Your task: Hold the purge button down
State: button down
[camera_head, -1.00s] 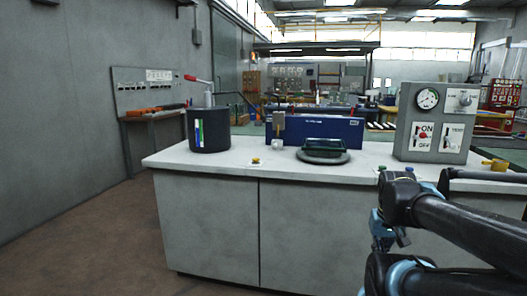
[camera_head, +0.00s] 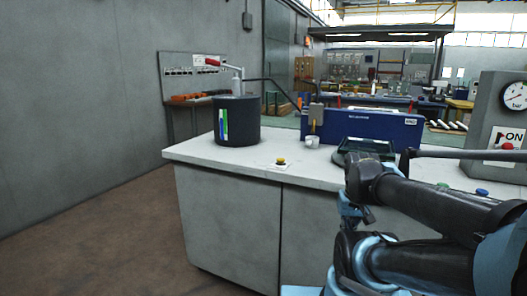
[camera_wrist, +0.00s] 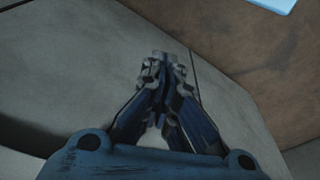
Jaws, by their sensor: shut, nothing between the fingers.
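A small yellow button (camera_head: 281,161) sits on a pale plate near the front edge of the grey counter (camera_head: 225,158), in the head view. No label on it is readable. A green button (camera_head: 443,185) and a blue button (camera_head: 482,192) stand further right on the counter, behind my arm. Which one is the purge button I cannot tell. My gripper (camera_wrist: 163,62) is shut and empty in the wrist view, with the grey cabinet panels and brown floor beyond it. It touches no button there.
A dark cylinder with a red-handled lever (camera_head: 237,120) stands left of the yellow button. Behind are a small white cup (camera_head: 312,142), a blue case (camera_head: 365,129) and a dark dish. A gauge panel (camera_head: 492,135) stands at the right. Floor at the left is clear.

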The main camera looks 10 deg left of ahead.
jog(key=shift+w+a, duration=0.1)
jog(key=shift+w, duration=0.2)
jog(key=shift+r, duration=0.1)
notch_tip(320, 180, up, 29)
jog(key=n+g, duration=0.2)
jog(key=n, duration=1.2)
send_over(281, 160)
jog(key=w+a, duration=0.2)
jog(key=shift+w+d, duration=0.2)
jog(key=shift+f, duration=0.2)
notch_tip(281, 160, down, 14)
jog(key=shift+r, duration=0.1)
